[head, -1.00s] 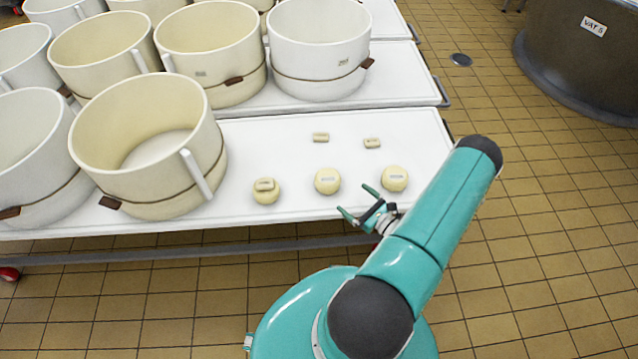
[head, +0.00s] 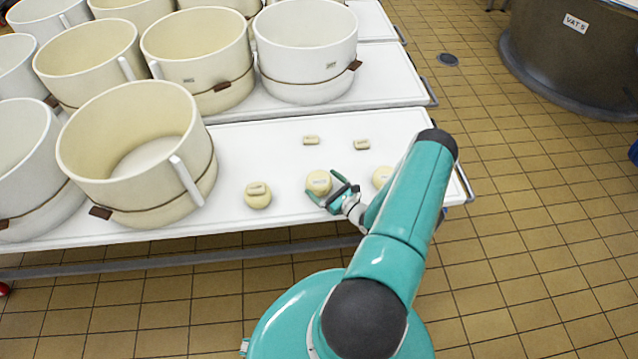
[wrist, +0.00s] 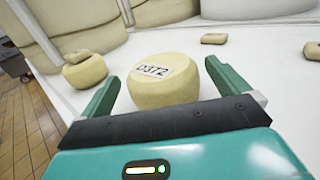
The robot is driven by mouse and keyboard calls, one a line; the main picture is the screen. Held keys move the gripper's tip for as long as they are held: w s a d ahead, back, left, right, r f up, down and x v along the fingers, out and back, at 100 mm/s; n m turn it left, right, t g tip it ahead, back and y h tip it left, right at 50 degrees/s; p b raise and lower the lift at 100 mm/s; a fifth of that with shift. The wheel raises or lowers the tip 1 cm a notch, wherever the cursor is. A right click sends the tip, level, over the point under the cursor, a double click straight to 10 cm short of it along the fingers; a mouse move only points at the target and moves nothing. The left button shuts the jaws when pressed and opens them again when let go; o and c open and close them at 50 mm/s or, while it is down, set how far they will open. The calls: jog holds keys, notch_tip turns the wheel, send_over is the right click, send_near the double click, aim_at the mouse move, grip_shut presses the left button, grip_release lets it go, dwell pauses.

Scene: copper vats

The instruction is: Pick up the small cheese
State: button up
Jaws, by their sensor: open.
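The left cheese (head: 258,197) has a small block on top and also shows in the wrist view (wrist: 86,72).
Large cream moulds (head: 135,150) stand to the left and behind. A big vat (head: 565,50) stands on the tiled floor at the right.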

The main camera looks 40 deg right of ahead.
jog(key=w, duration=0.2)
jog(key=shift+w, duration=0.3)
jog(key=shift+c, duration=0.4)
jog(key=c, duration=1.1)
jog(key=shift+o, duration=0.2)
